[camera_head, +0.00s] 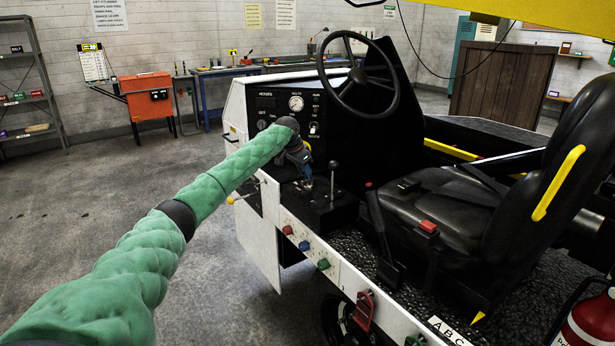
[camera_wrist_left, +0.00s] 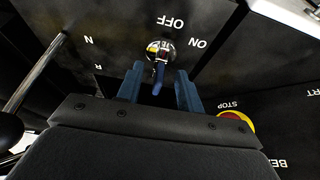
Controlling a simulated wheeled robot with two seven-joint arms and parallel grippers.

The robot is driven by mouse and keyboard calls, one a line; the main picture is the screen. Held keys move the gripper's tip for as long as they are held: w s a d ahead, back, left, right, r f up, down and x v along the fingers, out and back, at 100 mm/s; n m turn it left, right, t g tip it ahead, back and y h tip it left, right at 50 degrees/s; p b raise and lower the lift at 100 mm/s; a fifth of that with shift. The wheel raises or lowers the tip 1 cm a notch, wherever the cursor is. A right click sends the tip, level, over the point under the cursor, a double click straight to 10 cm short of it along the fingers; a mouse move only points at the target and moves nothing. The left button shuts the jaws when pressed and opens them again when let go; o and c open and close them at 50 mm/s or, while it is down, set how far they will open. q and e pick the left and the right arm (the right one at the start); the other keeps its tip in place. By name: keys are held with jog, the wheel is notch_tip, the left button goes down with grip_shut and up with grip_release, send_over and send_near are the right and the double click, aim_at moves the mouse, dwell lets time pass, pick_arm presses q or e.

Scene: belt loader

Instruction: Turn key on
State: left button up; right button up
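The key switch (camera_wrist_left: 160,46) is a round metal lock on a black panel in the left wrist view. OFF and ON labels, upside down there, stand beside it. A dark blue key part (camera_wrist_left: 158,74) sticks out from the lock towards my gripper. My left gripper (camera_wrist_left: 159,72) is open, with one blue finger on each side of the key part and gaps visible. In the head view my left gripper (camera_head: 303,162) is at the console beside the steering column, and my arm and wrist hide the key there. My right gripper is not in view.
A red and yellow STOP button (camera_wrist_left: 236,120) is close beside the right finger in the left wrist view. A lever (camera_wrist_left: 30,85) stands at left. In the head view, the steering wheel (camera_head: 322,82) is above the console, and a lever (camera_head: 333,180) stands near the gripper.

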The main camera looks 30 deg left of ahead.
aim_at(308, 182)
pick_arm(q)
jog(key=shift+x, duration=1.4)
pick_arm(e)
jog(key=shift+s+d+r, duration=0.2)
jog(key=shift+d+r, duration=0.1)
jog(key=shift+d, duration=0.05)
pick_arm(q)
grip_shut()
